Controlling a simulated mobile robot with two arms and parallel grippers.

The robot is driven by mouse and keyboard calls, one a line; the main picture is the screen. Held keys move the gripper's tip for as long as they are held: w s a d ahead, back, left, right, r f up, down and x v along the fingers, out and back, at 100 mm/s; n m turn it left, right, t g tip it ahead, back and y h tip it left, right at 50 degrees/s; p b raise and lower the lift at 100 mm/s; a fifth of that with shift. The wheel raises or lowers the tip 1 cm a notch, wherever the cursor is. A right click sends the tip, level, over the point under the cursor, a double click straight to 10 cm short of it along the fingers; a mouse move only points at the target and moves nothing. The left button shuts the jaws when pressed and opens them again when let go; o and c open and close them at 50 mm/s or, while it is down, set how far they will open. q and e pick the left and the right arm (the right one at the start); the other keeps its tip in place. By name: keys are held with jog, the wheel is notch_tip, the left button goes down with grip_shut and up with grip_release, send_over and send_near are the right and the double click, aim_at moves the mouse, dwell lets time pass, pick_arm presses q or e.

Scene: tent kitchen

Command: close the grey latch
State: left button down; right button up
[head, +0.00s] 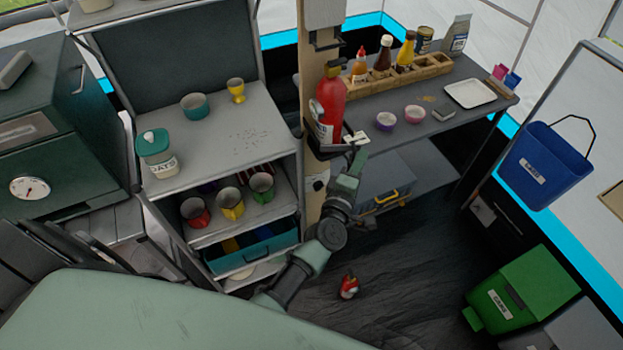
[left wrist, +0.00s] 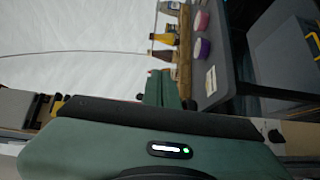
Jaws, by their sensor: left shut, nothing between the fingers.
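I cannot make out the grey latch clearly in either view. A red fire extinguisher (head: 330,105) hangs upright on the wooden post (head: 313,195), with a dark bracket (head: 328,147) at its base. My left gripper (head: 358,158) is just right of the post, close to the bracket; I cannot tell whether it touches. Its green fingers (left wrist: 164,88) are shut and empty in the left wrist view. A grey box (head: 385,173) with a yellow handle stands below the table, behind my left gripper. My right gripper is not in view.
The grey table (head: 395,135) holds bowls, a wooden bottle rack (head: 410,75) and a white tray (head: 470,93). Left of the post, a shelf unit (head: 235,140) holds cups. A small red object (head: 349,286) is near my arm. A green bin (head: 520,290) stands right; dark floor is open between.

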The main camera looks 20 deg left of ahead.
pick_arm(q)
jog(key=shift+s, duration=0.1)
dwell(0.3)
jog(key=s+a+n+g+h+b, duration=0.1)
jog(key=s+a+n+h+b, duration=0.25)
jog(key=s+n, duration=0.85)
jog(key=s+a+n+g+h+b, duration=0.1)
jog(key=s+a+n+h+b, duration=0.3)
jog(key=n, duration=1.5)
jog(key=w+d+h+p, duration=0.1)
jog(key=w+d, duration=0.3)
jog(key=w, duration=0.8)
jog(key=shift+w+d+p, duration=0.3)
jog(key=shift+p, duration=0.55)
